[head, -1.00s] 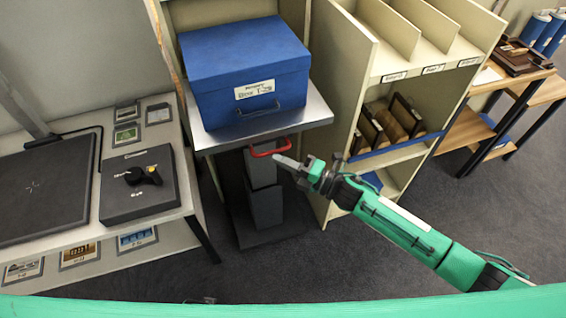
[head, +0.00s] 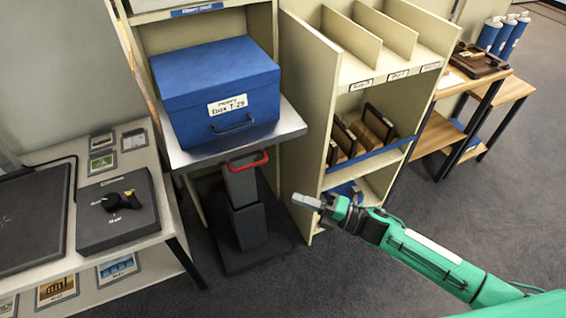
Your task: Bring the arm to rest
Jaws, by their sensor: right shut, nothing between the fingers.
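My right arm (head: 436,258) is green and reaches in from the lower right. Its gripper (head: 303,201) is shut and empty, pointing left in front of the cream shelf unit and above the floor. It is apart from the red handle (head: 248,161) on the grey column lift (head: 240,187). The blue archival box (head: 213,85), labelled "Box T-29", sits on the metal platform (head: 287,128) of that lift. My left gripper is not in view.
A cream shelf unit (head: 304,60) with dividers stands behind my right gripper. A table (head: 150,165) with a dark control box (head: 119,210) is at the left. A wooden bench (head: 445,135) stands at the back right. Grey floor (head: 440,205) is clear at the right.

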